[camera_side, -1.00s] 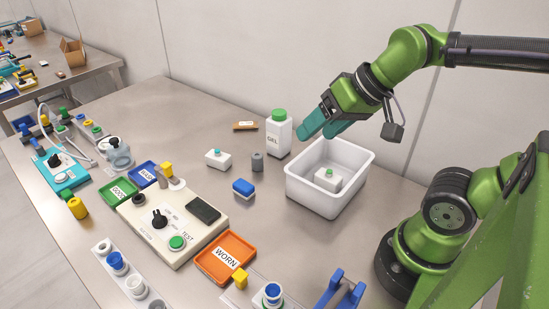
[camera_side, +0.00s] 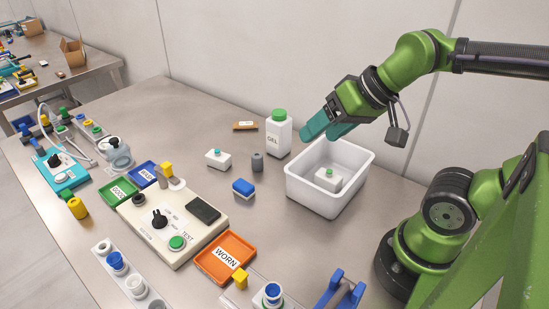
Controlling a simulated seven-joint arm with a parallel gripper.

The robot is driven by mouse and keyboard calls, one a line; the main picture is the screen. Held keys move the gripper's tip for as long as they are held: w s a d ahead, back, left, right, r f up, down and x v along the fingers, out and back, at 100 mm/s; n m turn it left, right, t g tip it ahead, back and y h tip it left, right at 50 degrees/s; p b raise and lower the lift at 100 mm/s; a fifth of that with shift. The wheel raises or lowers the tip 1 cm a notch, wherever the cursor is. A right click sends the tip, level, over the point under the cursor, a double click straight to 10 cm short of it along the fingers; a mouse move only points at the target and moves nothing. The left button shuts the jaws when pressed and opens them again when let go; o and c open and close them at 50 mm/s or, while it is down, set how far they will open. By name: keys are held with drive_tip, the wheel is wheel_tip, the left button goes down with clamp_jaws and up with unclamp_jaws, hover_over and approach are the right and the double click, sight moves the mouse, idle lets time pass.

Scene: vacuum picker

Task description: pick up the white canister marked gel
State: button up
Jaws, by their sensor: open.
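The white canister marked GEL (camera_side: 279,138) stands upright on the metal table, with a green cap on top. My gripper (camera_side: 313,134) has teal fingers and is open and empty. It hangs just right of the canister, above the left part of the white bin, with its fingers pointing down and left toward the canister. A small gap shows between the fingertips and the canister in the picture. The depth between them is hard to judge.
A white bin (camera_side: 358,188) holding a small white block with a green knob stands below my gripper. A grey cylinder (camera_side: 257,161), a white block (camera_side: 218,159) and a blue-topped block (camera_side: 243,188) stand near the canister. A brown item (camera_side: 245,125) lies behind. The wall is close behind.

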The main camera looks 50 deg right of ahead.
drive_tip(key=o, duration=0.4)
drive_tip(key=shift+o, duration=0.2)
drive_tip(key=n+g+h, duration=0.2)
drive_tip(key=n+g, duration=0.1)
drive_tip(key=n, duration=0.1)
approach(277, 121)
drive_tip(key=w+f, duration=0.1)
drive_tip(key=f, duration=0.1)
drive_tip(key=w+d+f, duration=0.1)
drive_tip(key=f, duration=0.1)
drive_tip(key=d+f, duration=0.1)
drive_tip(key=shift+w+d+f, duration=0.1)
drive_tip(key=shift+w+f, duration=0.3)
drive_tip(key=shift+x, duration=2.75)
